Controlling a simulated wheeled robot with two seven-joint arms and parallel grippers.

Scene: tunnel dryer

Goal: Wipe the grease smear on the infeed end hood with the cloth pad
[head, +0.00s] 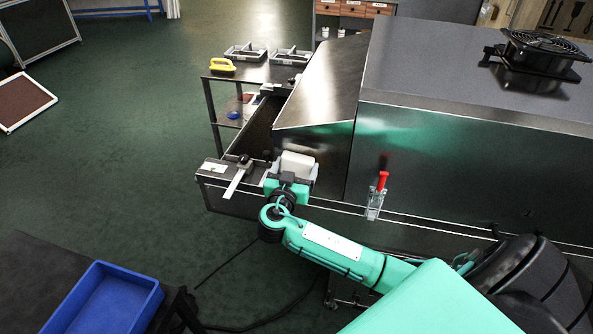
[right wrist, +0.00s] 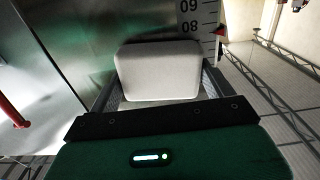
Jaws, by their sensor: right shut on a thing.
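The cloth pad (head: 298,163) is a pale, rounded block. My right gripper (head: 292,180) is shut on it at the side of the infeed end hood (head: 322,82), a sloped metal cover at the dryer's end. In the right wrist view the pad (right wrist: 158,70) sits between the grey fingers, its broad face showing. The hood's metal side (right wrist: 75,45) is behind and left of it. I cannot tell whether the pad touches the hood. I cannot make out the grease smear in either view. My left gripper is not in view.
A red-handled toggle clamp (head: 377,194) stands on the dryer's front, right of my gripper. A metal slide gauge (head: 238,180) is close on the left. A fan (head: 540,48) tops the dryer. A cart (head: 250,72) holds trays and a yellow-handled item.

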